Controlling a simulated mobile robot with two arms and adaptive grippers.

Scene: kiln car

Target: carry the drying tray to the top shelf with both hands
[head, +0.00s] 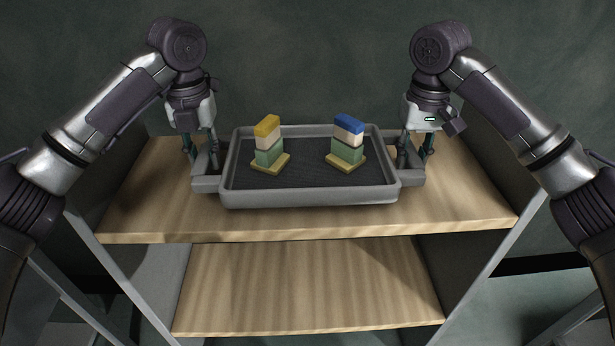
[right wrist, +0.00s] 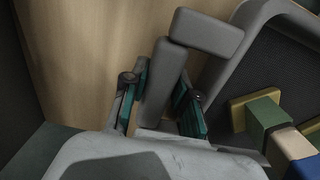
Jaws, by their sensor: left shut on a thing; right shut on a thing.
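The grey drying tray (head: 310,197) is level over the wooden top shelf (head: 150,205). I cannot tell whether its underside touches the boards. My left gripper (head: 203,155) is shut on the tray's left handle (head: 205,184). My right gripper (head: 414,158) is shut on the right handle (head: 411,180). In the right wrist view the teal-padded fingers of that gripper stand on both sides of the handle bar (right wrist: 162,85). On the tray, a yellow-topped block stack (head: 267,142) and a blue-topped block stack (head: 346,141) stand upright on small bases.
A lower wooden shelf (head: 310,290) lies below and looks empty. Grey frame posts (head: 495,260) stand at the sides. The top shelf has bare wood left and right of the tray and along its front edge. A dark green wall (head: 310,55) is behind.

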